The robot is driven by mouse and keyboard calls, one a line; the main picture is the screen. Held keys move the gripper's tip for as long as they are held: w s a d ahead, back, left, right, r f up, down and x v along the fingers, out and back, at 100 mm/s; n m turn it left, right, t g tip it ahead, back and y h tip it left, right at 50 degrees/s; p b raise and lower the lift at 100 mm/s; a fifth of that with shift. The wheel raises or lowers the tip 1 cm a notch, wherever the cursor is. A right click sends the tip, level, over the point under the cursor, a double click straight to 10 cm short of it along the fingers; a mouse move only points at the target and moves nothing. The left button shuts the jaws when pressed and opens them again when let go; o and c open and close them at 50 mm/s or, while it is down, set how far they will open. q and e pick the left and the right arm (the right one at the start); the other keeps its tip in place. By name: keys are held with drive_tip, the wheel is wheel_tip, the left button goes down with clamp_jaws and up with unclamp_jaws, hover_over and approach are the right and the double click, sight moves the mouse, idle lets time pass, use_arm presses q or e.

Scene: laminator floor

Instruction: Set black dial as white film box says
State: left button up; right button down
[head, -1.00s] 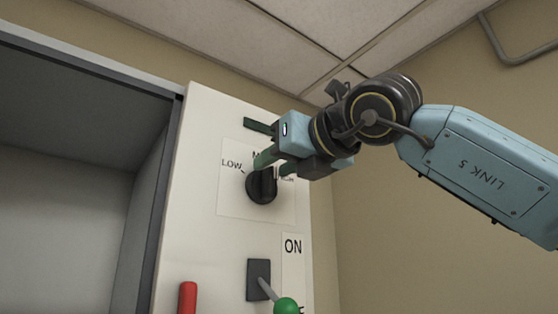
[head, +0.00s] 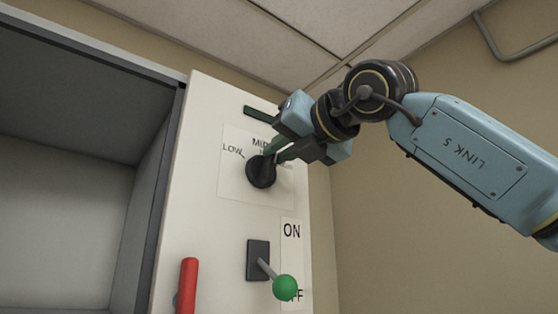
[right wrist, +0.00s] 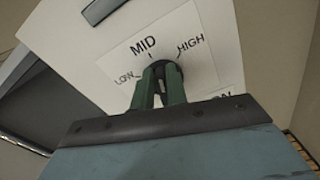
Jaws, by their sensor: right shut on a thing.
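The black dial (head: 261,173) is on the white panel (head: 205,150), on a label plate marked LOW, MID and HIGH. My right gripper (head: 271,153) reaches in from the right, its green fingers shut on the dial. In the right wrist view the fingers (right wrist: 160,85) hold the dial (right wrist: 179,74) below the MID mark, with LOW to the left and HIGH to the right. The fingers cover much of the dial, so I cannot tell exactly where it points. The white film box and my left gripper are not in view.
Below the dial is a switch lever with a green knob (head: 285,287), tilted down towards OFF. A red handle (head: 187,285) stands at the panel's lower left. A dark-framed opening (head: 70,200) is at left. A plain wall (head: 420,230) is at right.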

drive_tip(key=shift+w+d+f+m+b, duration=0.2)
drive_tip(key=shift+m+b, duration=0.7)
drive_tip(key=shift+m, duration=0.55)
drive_tip(key=shift+w+d+f+m+b, duration=0.1)
drive_tip(key=shift+d+f+m+b, duration=0.1)
drive_tip(key=shift+m+b, duration=0.95)
drive_tip(key=shift+w+d+f+m+b, duration=0.2)
drive_tip(key=shift+m+b, duration=0.45)
drive_tip(key=shift+m, duration=1.05)
drive_tip(key=c, duration=1.4)
unclamp_jaws()
drive_tip(key=shift+s+d, duration=0.1)
drive_tip(key=shift+s, duration=0.05)
